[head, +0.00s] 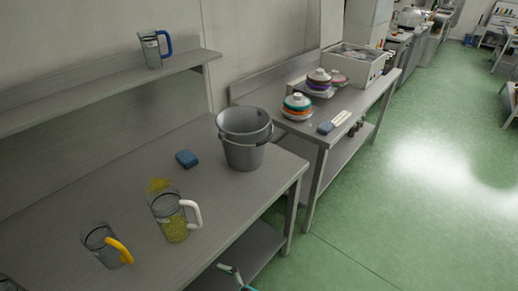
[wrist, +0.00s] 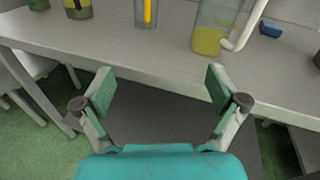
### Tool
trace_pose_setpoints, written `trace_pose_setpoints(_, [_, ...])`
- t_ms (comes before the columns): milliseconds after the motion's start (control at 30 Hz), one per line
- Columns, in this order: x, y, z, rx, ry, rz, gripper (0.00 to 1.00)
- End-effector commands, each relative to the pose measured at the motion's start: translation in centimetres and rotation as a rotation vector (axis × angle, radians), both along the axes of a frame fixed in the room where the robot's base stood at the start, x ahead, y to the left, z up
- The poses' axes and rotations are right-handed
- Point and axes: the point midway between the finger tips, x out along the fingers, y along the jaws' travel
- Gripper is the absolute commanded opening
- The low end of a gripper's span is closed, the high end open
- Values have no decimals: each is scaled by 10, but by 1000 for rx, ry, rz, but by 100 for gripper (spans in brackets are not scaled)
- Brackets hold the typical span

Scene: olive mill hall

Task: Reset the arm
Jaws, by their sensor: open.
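My gripper (wrist: 160,88) is open and empty in the wrist view, in front of the steel table's front edge, with nothing between its fingers. In the head view only a small part of it shows at the bottom edge (head: 236,275). The steel table (head: 60,205) carries a jug with a white handle and yellow-green contents (head: 172,222). A clear jug with a yellow handle (head: 100,243) stands to its left and looks empty. Both jugs also show beyond my gripper in the wrist view.
A jug with a blue handle (head: 152,52) stands on the wall shelf (head: 100,85). A second table (head: 335,120) holds stacked lidded bowls (head: 297,104). Green floor (head: 400,200) is clear at right.

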Motion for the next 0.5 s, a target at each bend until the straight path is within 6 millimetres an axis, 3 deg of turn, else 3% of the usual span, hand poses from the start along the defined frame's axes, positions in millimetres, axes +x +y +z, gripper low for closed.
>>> trace_pose_setpoints(267, [-11,-38,-34,-170,-141,-123,96])
trace_pose_setpoints(367, [-19,-58,-49,-267,-214,-178,96])
trace_pose_setpoints(500, [-39,-99,-74,-481,-360,-263,96])
